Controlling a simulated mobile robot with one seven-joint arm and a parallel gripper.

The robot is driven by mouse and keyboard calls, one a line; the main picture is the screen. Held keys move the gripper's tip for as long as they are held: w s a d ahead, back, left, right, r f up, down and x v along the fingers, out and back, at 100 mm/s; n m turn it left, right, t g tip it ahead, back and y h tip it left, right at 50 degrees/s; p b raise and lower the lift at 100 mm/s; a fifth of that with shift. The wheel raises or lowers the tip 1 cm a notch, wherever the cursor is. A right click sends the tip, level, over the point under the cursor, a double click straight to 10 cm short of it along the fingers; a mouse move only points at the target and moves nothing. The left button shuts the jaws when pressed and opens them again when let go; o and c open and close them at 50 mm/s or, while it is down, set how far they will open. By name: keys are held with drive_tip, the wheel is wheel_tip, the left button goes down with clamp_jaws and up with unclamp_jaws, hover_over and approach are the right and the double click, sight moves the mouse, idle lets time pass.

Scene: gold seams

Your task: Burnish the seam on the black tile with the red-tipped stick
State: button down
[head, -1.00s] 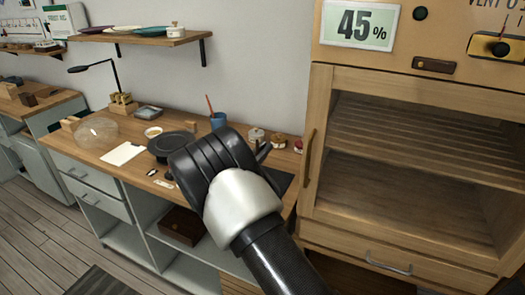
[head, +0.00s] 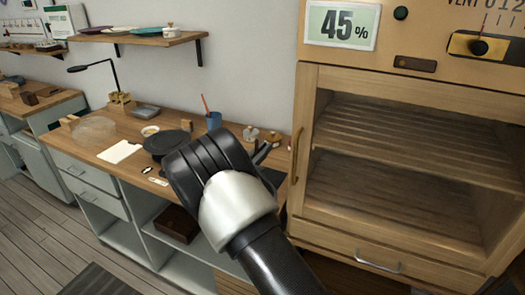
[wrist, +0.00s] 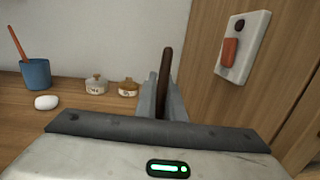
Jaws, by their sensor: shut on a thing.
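My gripper (wrist: 166,100) is shut on a dark brown stick (wrist: 166,62), which stands up between its fingers in the wrist view. No red tip shows on the visible part of the stick. In the head view my gripper (head: 262,152) is over the right part of the workbench, mostly hidden behind my wrist. A dark flat patch (head: 271,177) lies on the bench just right of my wrist; I cannot tell if it is the black tile. No gold seam can be made out.
The workbench (head: 100,133) holds a black round plate (head: 160,146), a blue cup (head: 214,120) with an orange-red stick, and small lidded pots (wrist: 96,84). A wooden cabinet (head: 300,150) rises at the right. A white wall plate (wrist: 243,45) carries a red switch.

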wheel_tip(320, 180, up, 7)
drive_tip(key=p, duration=0.3)
drive_tip(key=shift+r, duration=0.15)
idle(0.8)
idle(0.3)
